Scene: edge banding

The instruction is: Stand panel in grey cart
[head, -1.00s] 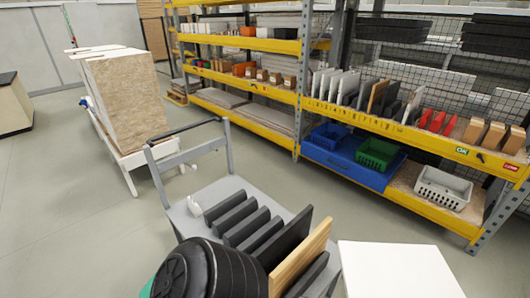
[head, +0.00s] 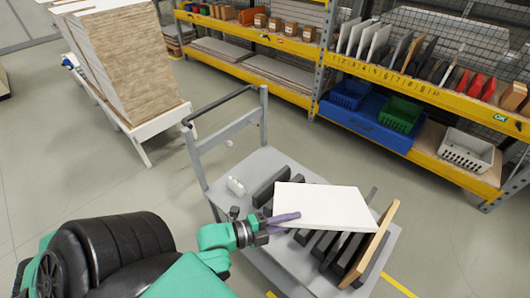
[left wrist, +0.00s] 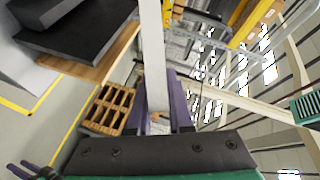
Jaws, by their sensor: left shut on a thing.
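A white panel (head: 325,207) is in my left gripper (head: 285,219), whose purple fingers are shut on its left edge. In the head view the panel is tilted, with its broad face up, over the slots of the grey cart (head: 228,190). It hides part of the black dividers (head: 268,187). A wood-coloured panel (head: 372,245) and a dark panel (head: 357,255) stand at the cart's right end. In the left wrist view the white panel (left wrist: 155,55) shows edge-on between the fingers. Purple prongs at that view's lower left may be my right gripper (left wrist: 30,170); its state is unclear.
A yellow-and-grey shelf rack (head: 400,85) with a blue bin (head: 350,94), a green bin (head: 400,113) and a light grey basket (head: 467,150) stands behind. A white trolley (head: 150,130) bears stacked boards at the left. The cart's handle (head: 220,103) rises at its back left.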

